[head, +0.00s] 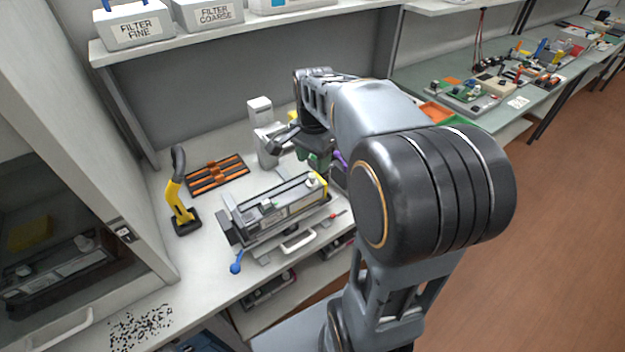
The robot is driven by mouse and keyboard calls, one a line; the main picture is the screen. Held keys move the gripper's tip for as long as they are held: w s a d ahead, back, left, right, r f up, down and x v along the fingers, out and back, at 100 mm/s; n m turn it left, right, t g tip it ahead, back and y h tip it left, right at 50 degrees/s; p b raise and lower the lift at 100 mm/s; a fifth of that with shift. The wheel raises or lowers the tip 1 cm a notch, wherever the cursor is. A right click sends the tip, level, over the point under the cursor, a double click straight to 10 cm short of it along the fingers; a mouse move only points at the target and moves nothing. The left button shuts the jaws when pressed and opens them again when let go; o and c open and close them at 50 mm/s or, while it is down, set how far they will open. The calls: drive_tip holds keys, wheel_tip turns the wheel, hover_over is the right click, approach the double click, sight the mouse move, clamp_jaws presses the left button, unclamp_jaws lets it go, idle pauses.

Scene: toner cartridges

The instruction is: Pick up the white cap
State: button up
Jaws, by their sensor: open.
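A small round white piece (313,180), which looks like the white cap, sits at the right end of the long grey toner cartridge (275,209), beside its yellow end piece. The cartridge lies in a grey holder on the white bench. My gripper (284,143) is open, above the back of the bench, behind and above the cartridge and apart from the white piece. My arm reaches in from the right and hides part of the bench there. The fingertips are small and I see nothing held between them.
A white upright device (262,117) stands close behind my gripper. A black-and-orange tray (217,175) and a yellow-handled tool (180,202) stand left of the cartridge. A shelf (230,35) with filter boxes hangs above. Black specks (140,326) lie at the front left.

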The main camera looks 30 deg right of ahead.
sight(312, 175)
drive_tip(key=shift+a+f+p, duration=0.15)
drive_tip(key=shift+f+p, duration=0.15)
drive_tip(key=shift+f, duration=2.7)
